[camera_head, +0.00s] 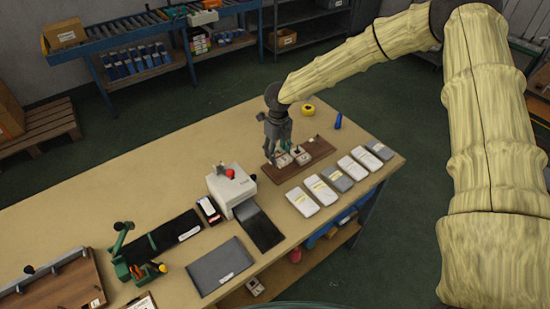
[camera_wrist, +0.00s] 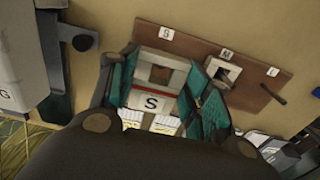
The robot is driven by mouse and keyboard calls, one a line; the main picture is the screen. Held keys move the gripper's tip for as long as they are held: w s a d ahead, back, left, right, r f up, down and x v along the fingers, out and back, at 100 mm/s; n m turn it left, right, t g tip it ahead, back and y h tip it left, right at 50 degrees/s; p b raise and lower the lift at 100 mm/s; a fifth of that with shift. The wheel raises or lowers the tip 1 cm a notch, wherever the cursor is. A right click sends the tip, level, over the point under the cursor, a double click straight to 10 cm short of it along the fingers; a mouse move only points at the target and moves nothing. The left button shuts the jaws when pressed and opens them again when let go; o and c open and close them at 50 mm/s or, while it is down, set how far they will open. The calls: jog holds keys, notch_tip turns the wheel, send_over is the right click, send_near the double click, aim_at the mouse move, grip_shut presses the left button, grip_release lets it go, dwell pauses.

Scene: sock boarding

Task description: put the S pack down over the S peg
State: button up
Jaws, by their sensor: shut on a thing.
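The S pack (camera_wrist: 152,102), pale with a square opening and a label marked S, is between the teal fingers of my gripper (camera_wrist: 163,78) in the wrist view. My gripper (camera_head: 279,140) is shut on it and points down over the left part of the brown peg board (camera_head: 317,165). The board (camera_wrist: 245,75) has small labels along its far edge; the leftmost (camera_wrist: 166,33) is by the held pack. The S peg is not visible, hidden by the pack or gripper. I cannot tell whether the pack is around the peg or above it.
Another pale pack (camera_wrist: 223,70) with an opening sits by the M label. A dark peg (camera_wrist: 272,92) stands bare to its right. Several flat packets (camera_head: 321,189) lie in front of the board. A white machine (camera_head: 229,187) stands to the left. A yellow tape roll (camera_head: 308,109) lies behind.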

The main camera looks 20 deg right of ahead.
aim_at(277, 167)
jog(key=shift+s+f, duration=0.25)
jog(key=shift+s, duration=0.4)
jog(key=shift+f, duration=0.15)
jog(key=shift+c, duration=0.3)
jog(key=f, duration=0.1)
jog(key=w+f+p, duration=0.1)
jog(key=f, duration=0.1)
jog(key=w+f, duration=0.1)
jog(key=shift+f, duration=0.2)
jog(key=shift+c, duration=1.1)
jog(key=shift+s+f+p, duration=0.1)
jog(key=shift+f+p, duration=0.15)
jog(key=shift+p, duration=0.05)
jog(key=shift+s+r, duration=0.2)
jog(key=shift+s, duration=0.15)
jog(key=shift+w+f, duration=0.1)
jog(key=shift+f, duration=0.15)
jog(key=o, duration=0.8)
jog(key=shift+w+f, duration=0.15)
jog(key=o, duration=0.4)
jog(key=shift+o, duration=0.4)
jog(key=shift+s+r, duration=0.2)
jog(key=shift+w, duration=0.1)
